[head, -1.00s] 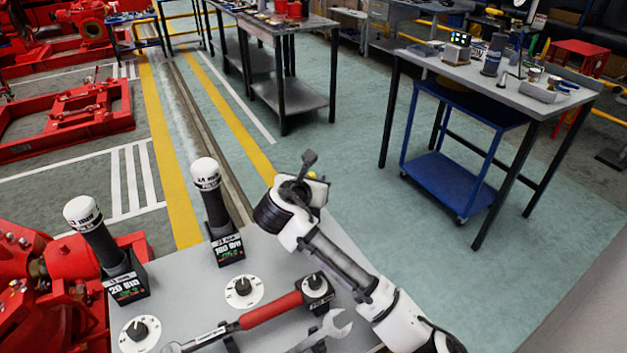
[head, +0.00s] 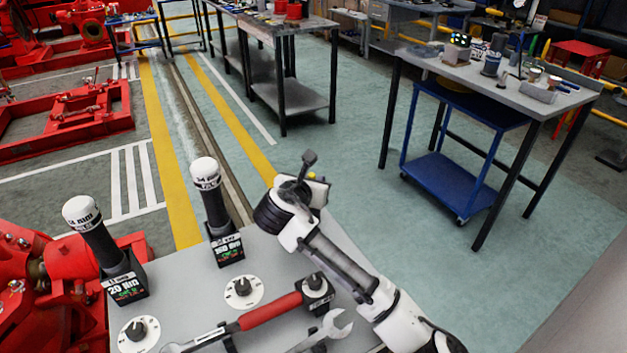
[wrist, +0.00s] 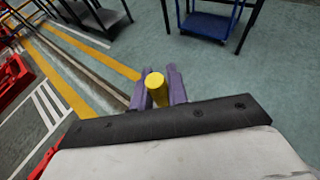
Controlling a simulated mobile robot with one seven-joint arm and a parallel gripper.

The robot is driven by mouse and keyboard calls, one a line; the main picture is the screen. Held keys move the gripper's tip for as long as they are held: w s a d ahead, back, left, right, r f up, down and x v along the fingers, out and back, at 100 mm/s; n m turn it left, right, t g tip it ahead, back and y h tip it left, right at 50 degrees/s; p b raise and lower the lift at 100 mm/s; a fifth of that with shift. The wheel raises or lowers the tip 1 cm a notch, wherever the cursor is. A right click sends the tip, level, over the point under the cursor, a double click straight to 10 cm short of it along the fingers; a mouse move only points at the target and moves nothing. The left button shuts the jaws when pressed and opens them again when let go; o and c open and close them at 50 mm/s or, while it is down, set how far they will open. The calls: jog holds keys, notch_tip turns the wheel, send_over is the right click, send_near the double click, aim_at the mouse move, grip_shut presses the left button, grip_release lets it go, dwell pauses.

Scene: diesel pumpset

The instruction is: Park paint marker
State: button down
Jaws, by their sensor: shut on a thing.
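My gripper (wrist: 158,90) shows in the wrist view with its purple fingers shut on a yellow cylindrical thing, the paint marker (wrist: 156,92). One finger is on each side of the marker, and its round end faces the camera. In the head view my gripper is mostly hidden behind my wrist, above the right back edge of the grey bench top. A small bit of yellow (head: 312,176) shows beside my wrist there. I cannot make out a holder for the marker in either view.
The grey bench top (head: 190,300) carries two white-capped black tools (head: 212,195) (head: 95,235) in labelled holders, dials (head: 243,290), a red-handled torque wrench (head: 270,310) and a spanner (head: 325,330). Beyond lies open green floor, with a workbench (head: 500,85) and blue trolley (head: 450,183) at right.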

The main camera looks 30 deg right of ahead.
jog(key=shift+f+b, duration=0.75)
jog(key=shift+f, duration=0.2)
jog(key=c, duration=1.3)
grip_release()
jog(key=shift+r, duration=0.1)
notch_tip(320, 180, up, 20)
jog(key=b, duration=0.1)
